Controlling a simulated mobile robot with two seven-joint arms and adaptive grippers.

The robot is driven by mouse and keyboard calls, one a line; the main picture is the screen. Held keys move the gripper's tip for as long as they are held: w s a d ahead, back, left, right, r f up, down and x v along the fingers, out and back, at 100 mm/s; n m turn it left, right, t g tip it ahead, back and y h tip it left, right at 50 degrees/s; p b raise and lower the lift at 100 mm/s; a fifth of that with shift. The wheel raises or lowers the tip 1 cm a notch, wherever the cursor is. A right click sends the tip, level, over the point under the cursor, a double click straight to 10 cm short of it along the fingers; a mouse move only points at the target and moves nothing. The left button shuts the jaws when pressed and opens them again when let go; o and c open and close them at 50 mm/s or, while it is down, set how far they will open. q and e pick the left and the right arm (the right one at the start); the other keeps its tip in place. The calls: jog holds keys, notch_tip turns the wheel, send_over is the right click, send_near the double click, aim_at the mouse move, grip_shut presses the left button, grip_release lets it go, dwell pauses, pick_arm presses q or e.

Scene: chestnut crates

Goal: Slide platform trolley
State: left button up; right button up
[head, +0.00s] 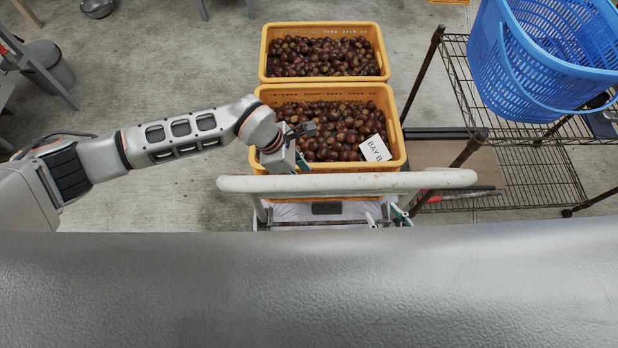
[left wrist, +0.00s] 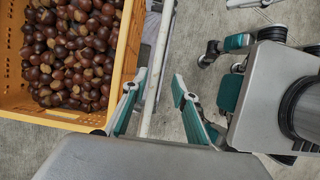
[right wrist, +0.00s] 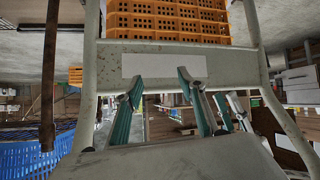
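The trolley's pale handle bar (head: 350,183) runs across the head view, with two yellow-orange crates of chestnuts beyond it, a near one (head: 397,150) and a far one (head: 264,50). The near crate carries a "BAY B" card (head: 375,148). My left gripper (left wrist: 160,78) is open, with a pale bar showing between its spread fingers beside a crate (left wrist: 124,60). My right gripper (right wrist: 160,78) is open, its fingers apart in front of the handle frame's crosspiece (right wrist: 110,65), which bears a blank white label (right wrist: 165,65). In the head view the right gripper (head: 388,216) is partly hidden below the bar.
A wire rack (head: 535,170) stands close on the right, holding a blue basket (head: 520,70). A grey bin (head: 50,65) and a metal bowl (head: 97,8) are at the upper left. The concrete floor (head: 150,80) left of the crates is clear.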

pick_arm(q)
jog(key=v, duration=0.6)
jog(key=shift+r, duration=0.4)
jog(key=shift+a, duration=0.1)
